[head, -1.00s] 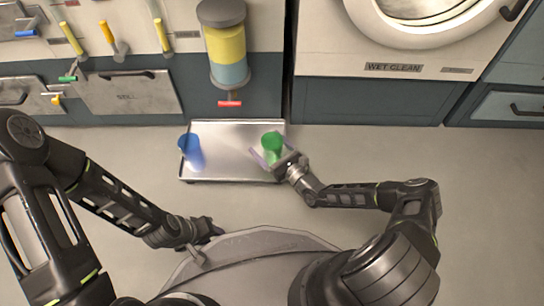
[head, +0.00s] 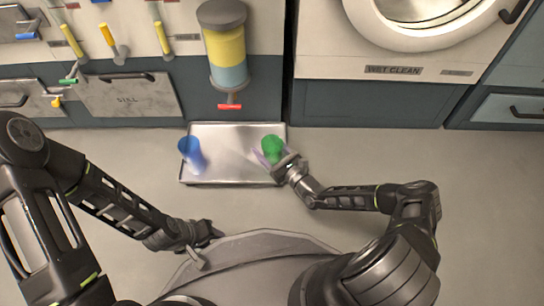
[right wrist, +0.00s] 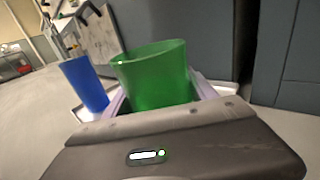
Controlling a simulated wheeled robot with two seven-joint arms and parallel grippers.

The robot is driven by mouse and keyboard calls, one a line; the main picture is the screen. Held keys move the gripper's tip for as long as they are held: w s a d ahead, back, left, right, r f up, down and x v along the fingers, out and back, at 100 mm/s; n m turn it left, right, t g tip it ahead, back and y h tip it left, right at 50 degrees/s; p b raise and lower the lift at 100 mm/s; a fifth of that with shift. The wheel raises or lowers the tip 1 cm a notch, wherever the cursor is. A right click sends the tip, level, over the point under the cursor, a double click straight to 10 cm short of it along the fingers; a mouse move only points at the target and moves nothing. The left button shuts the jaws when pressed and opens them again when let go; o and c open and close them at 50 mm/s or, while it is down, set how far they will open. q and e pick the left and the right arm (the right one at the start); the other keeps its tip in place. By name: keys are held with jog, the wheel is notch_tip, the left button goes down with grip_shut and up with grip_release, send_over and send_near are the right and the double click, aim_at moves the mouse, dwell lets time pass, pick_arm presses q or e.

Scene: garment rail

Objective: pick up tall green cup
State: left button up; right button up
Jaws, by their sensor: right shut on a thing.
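The tall green cup (head: 272,148) is at the right side of the metal tray (head: 235,136) in the head view. My right gripper (head: 272,157) is shut on it, with a pale finger on each side. In the right wrist view the green cup (right wrist: 155,76) stands upright between the fingers (right wrist: 160,98), its open rim upward and its lower part hidden by the gripper body. Whether its base touches the tray cannot be seen. My left gripper (head: 208,232) is low at the left, away from the tray; its fingers are too unclear to read.
A blue cup (head: 192,154) stands at the tray's left side; it also shows in the right wrist view (right wrist: 84,84). A cabinet with a yellow and blue dispenser (head: 225,48) stands behind the tray. The washer (head: 405,35) is at the back right. The floor at right is clear.

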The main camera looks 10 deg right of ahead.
jog(key=c, duration=0.8)
notch_tip(320, 180, up, 10)
jog(key=p, duration=0.6)
